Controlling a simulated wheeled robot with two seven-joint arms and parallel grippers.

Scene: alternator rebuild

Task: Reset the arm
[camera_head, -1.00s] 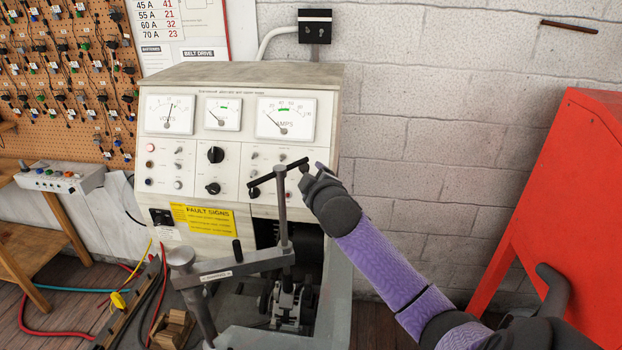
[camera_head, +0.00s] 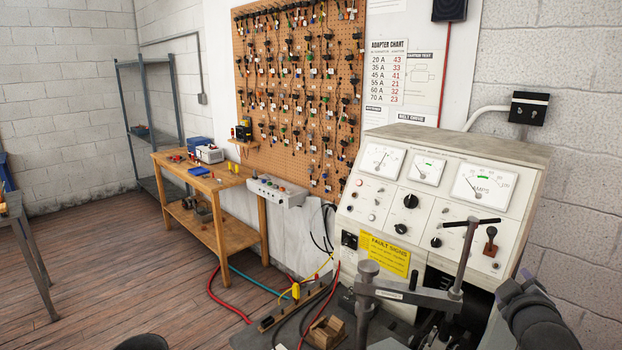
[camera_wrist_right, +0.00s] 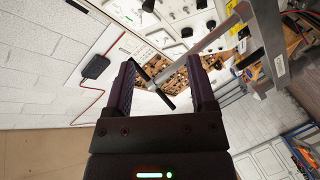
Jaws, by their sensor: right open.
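My right gripper (camera_head: 520,288) is at the lower right of the head view, below and right of the bench's black T-handle (camera_head: 472,222). In the right wrist view, its two purple-padded fingers (camera_wrist_right: 163,82) are spread with nothing held between them. The dark T-handle bar (camera_wrist_right: 153,88) shows beyond the gap, apart from the fingers as far as I can tell. The T-handle's upright screw passes through a grey clamp arm (camera_head: 415,296) at the front of the tester. My left gripper is not in view.
The tester cabinet (camera_head: 375,215) with gauges and knobs stands close in front. A small lever (camera_head: 490,238) sits on its panel. A pegboard (camera_head: 300,90), a wooden bench (camera_head: 235,200) and grey shelves (camera_head: 150,120) are to the left. The wooden floor (camera_head: 110,275) there is mostly clear.

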